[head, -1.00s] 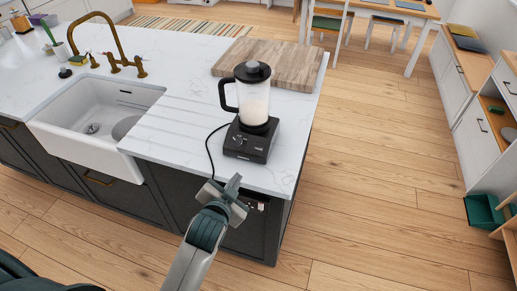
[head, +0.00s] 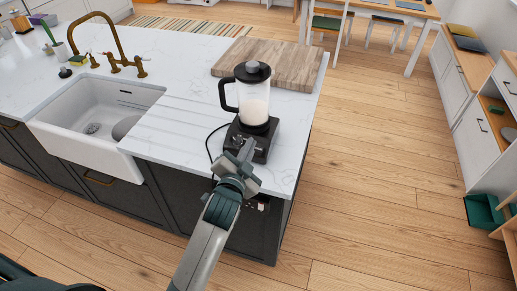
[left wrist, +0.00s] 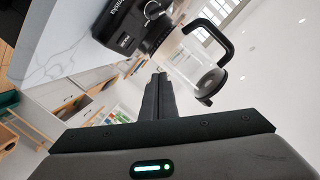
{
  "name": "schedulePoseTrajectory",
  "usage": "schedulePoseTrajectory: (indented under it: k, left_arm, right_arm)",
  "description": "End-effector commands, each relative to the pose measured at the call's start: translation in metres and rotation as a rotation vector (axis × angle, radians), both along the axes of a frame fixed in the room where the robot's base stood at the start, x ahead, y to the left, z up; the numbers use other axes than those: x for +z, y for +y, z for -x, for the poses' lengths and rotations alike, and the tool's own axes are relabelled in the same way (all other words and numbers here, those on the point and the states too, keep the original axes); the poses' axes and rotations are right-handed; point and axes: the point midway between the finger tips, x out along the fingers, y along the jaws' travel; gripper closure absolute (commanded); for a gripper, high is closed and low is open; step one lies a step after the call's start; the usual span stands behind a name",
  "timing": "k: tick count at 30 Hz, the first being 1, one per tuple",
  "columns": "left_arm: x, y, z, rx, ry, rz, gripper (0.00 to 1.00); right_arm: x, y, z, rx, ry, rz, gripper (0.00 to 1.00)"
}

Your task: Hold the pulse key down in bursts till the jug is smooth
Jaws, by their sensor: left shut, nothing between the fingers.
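A black blender base (head: 265,153) stands on the white counter near its right corner. It carries a clear jug (head: 255,102) with a black lid and handle and pale contents; I cannot tell how smooth they are. My left gripper (head: 247,149) is shut and empty, its fingertips at the base's front in the head view, covering part of it. In the left wrist view, the fingers (left wrist: 158,80) point toward the base (left wrist: 118,28), which shows controls and small lettering, beside the jug (left wrist: 195,62). I cannot tell whether they touch the pulse key. My right gripper is not in view.
A wooden board (head: 270,62) lies behind the blender. A white sink (head: 95,120) with a brass tap (head: 105,45) is to the left. A black cord (head: 210,140) runs left of the base. Open wooden floor (head: 390,190) lies to the right.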

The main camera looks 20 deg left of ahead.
Motion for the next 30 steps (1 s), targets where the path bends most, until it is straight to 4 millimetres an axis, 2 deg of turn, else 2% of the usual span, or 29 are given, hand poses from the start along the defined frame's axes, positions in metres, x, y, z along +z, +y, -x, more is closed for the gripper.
schedulePoseTrajectory:
  k: [11, 25, 30]
  left_arm:
    - [-0.012, 0.000, -0.007, 0.000, 0.000, 0.001, 1.00]
    - [-0.055, -0.001, -0.036, 0.001, 0.000, 0.000, 1.00]
    - [-0.065, -0.001, -0.045, 0.001, 0.001, 0.001, 1.00]
  right_arm:
    - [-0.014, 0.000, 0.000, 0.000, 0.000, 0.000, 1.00]
    - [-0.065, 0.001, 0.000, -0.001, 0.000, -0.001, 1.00]
    - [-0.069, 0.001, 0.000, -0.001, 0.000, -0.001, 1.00]
